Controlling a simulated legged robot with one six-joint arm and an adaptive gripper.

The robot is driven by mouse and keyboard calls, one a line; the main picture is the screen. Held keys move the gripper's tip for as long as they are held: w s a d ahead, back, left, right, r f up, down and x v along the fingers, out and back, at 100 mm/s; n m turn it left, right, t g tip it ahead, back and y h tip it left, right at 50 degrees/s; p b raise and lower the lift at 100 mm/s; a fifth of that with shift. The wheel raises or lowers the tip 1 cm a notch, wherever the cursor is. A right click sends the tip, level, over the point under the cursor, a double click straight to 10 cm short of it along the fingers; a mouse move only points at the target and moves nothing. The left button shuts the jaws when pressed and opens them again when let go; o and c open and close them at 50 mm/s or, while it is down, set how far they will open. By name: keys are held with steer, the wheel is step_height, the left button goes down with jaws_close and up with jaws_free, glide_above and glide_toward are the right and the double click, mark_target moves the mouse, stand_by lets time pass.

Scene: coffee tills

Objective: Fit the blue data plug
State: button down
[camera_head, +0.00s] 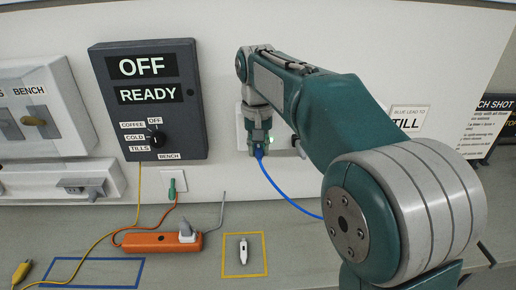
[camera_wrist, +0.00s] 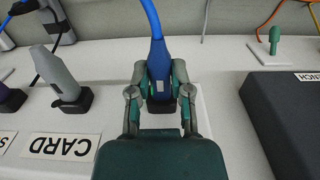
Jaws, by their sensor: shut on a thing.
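My gripper (camera_head: 259,141) is shut on the blue data plug (camera_head: 259,153) in front of the white wall panel. In the wrist view, my gripper's fingers (camera_wrist: 160,88) close on both sides of the blue plug (camera_wrist: 158,62). Its blue lead (camera_head: 288,190) hangs down and runs right, behind my arm. A black socket block (camera_wrist: 182,104) shows partly at the plug's lower end, between the fingers. The fingers hide the plug's tip, so I cannot tell whether it is seated. A sign (camera_head: 408,121) reads "BLUE LEAD TO TILL".
A grey plug (camera_wrist: 56,70) stands in a black socket beside the CARD label (camera_wrist: 58,146), near the gripper. A dark switch box (camera_head: 150,105) reads OFF and READY. An orange power strip (camera_head: 150,242) and a white tool (camera_head: 243,252) in a yellow outline lie on the bench.

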steer(key=shift+c, duration=2.3)
jaws_free()
step_height(320, 180, up, 12)
steer(key=shift+a, duration=0.15)
steer(key=shift+f, duration=0.1)
